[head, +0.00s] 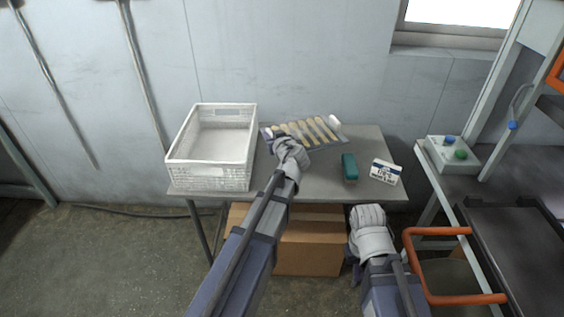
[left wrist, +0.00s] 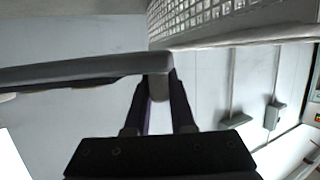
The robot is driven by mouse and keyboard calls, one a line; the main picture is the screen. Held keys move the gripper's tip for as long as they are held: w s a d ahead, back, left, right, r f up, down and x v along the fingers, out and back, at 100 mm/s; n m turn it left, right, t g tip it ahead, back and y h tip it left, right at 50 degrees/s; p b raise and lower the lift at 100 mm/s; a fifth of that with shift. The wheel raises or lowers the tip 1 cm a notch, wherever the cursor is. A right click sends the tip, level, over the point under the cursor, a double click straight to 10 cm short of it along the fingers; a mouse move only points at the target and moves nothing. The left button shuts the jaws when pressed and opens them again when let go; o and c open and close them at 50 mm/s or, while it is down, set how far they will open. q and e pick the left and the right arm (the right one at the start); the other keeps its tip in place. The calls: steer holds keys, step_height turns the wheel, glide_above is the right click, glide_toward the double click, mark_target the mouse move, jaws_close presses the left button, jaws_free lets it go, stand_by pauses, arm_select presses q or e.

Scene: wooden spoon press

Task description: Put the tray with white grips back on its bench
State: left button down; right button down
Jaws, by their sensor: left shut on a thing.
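The tray (head: 318,140) is a thin grey tray with several wooden spoons on it. It is at the back of the grey bench (head: 325,185), and I cannot tell if it touches the top. Its white grip (head: 335,122) at the right end is free. My left gripper (head: 281,140) is shut on the tray at its near left side and hides that part. In the left wrist view the jaws (left wrist: 159,100) clamp the tray (left wrist: 75,70), seen edge-on. My right gripper (head: 368,214) is low, in front of the bench's front edge; its fingers are not clear.
A white basket (head: 181,178) stands left of the tray. A teal block (head: 349,167) and a small white-and-blue box (head: 385,172) lie right of it. A button box (head: 450,154) and an orange handle (head: 455,299) are at right. Cardboard boxes (head: 308,250) stand below the bench.

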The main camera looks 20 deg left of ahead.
arm_select(q)
steer(key=shift+f+b, duration=3.75)
steer(key=shift+f, duration=0.5)
steer(key=shift+f+b, duration=0.4)
steer(key=c, duration=0.8)
jaws_free()
steer(key=shift+o, duration=0.2)
steer(key=shift+r, duration=0.1)
steer(key=shift+r+p, duration=0.25)
steer(key=shift+p, duration=0.1)
steer(key=shift+s+d+r+p, duration=0.15)
steer(key=shift+s+r+p, duration=0.05)
steer(key=shift+r+p, duration=0.1)
steer(key=p+v, duration=0.3)
steer(key=v, duration=0.8)
steer(key=shift+d, duration=0.15)
